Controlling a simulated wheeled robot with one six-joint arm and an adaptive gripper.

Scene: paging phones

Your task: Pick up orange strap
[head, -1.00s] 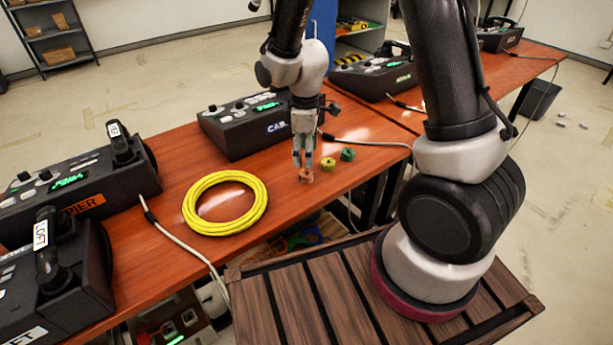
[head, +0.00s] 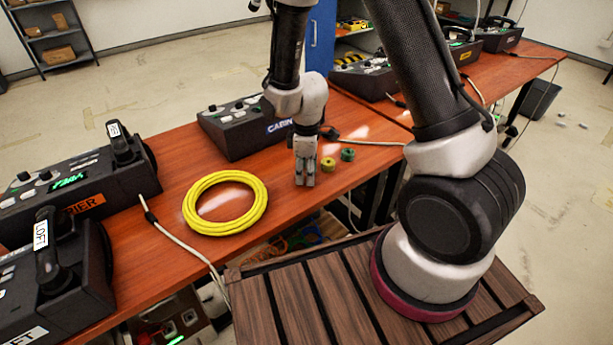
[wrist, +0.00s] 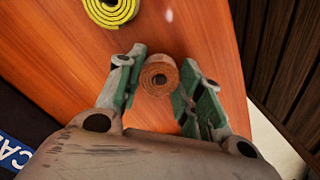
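The orange strap (wrist: 160,77) is a small rolled coil on the wooden table, seen in the wrist view between the fingertips of my gripper (wrist: 163,66). The two green-padded fingers stand apart on either side of the roll, with a narrow gap visible at its right edge. I cannot tell whether the left finger touches it.
A yellow roll (head: 328,164) and a green roll (head: 348,154) lie just right of my gripper. A large yellow cable coil (head: 225,229) lies to the left. A black phone console (head: 245,127) stands behind. The red-brown table (head: 160,265) is clear in front.

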